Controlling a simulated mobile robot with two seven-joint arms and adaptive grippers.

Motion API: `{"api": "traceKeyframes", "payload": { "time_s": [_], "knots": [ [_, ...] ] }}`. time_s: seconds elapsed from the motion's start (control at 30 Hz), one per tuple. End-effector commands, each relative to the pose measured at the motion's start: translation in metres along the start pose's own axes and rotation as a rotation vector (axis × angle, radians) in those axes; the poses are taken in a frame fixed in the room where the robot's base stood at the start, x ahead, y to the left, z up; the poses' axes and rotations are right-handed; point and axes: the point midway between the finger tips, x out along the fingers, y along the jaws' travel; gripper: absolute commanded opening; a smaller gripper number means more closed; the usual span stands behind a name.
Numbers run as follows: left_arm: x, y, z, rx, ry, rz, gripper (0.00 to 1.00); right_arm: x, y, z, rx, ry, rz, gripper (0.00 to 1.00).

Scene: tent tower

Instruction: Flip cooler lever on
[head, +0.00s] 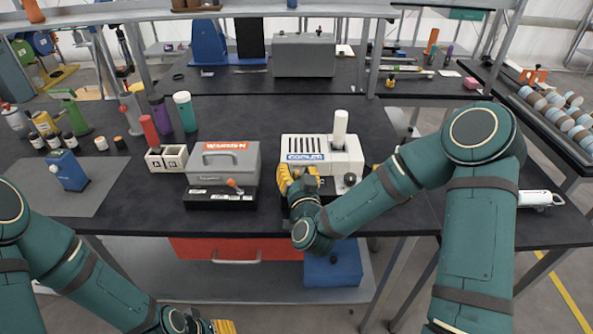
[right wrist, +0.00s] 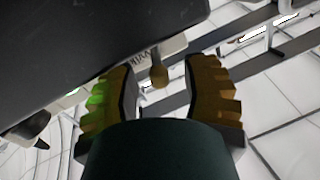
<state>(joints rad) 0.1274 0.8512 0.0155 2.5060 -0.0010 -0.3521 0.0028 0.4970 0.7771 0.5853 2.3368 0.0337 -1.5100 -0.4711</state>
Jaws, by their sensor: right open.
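The cooler (head: 352,158) is a white box with dark vents and a blue "COOLER" label on the table, with a white cylinder standing in its top. My right gripper (head: 291,178) is at its lower front left and hides part of its front. In the right wrist view, a small lever with a brownish rounded end (right wrist: 159,76) sits between the open yellow fingers, with gaps visible at both sides. I cannot tell the lever's setting. My left gripper (head: 222,326) shows only partly at the bottom edge, low in front of the table.
A grey warmer (head: 222,160) with an orange-ended lever stands left of the cooler. Bottles and an A/B block (head: 166,160) stand farther left. A black knob (head: 350,180) is at the cooler's front right.

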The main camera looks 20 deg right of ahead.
Motion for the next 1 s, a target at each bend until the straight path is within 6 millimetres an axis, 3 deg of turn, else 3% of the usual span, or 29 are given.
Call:
{"api": "traceKeyframes", "payload": {
  "time_s": [0.03,0.17,0.2,0.4,0.7,1.0],
  "knots": [
    [0.0,0.0,0.0,0.0,0.0,0.0,0.54,0.0,0.0,0.0,0.0,0.0,0.0,0.49],
    [0.0,0.0,0.0,0.0,0.0,0.0,0.54,0.0,0.0,0.0,0.0,0.0,0.0,0.03],
    [0.0,0.0,0.0,0.0,0.0,0.0,0.54,0.0,0.0,0.0,0.0,0.0,0.0,0.0],
    [0.002,-0.001,0.0,0.0,0.001,0.0,0.54,0.0,0.001,0.001,0.008,0.002,-0.001,0.0],
    [0.028,-0.01,-0.003,0.002,0.013,-0.001,0.54,-0.001,0.008,0.003,0.151,0.028,-0.007,0.0],
    [0.029,-0.011,-0.004,0.002,0.016,-0.001,0.54,-0.001,0.009,0.001,0.187,0.03,-0.007,0.0]
  ]
}}
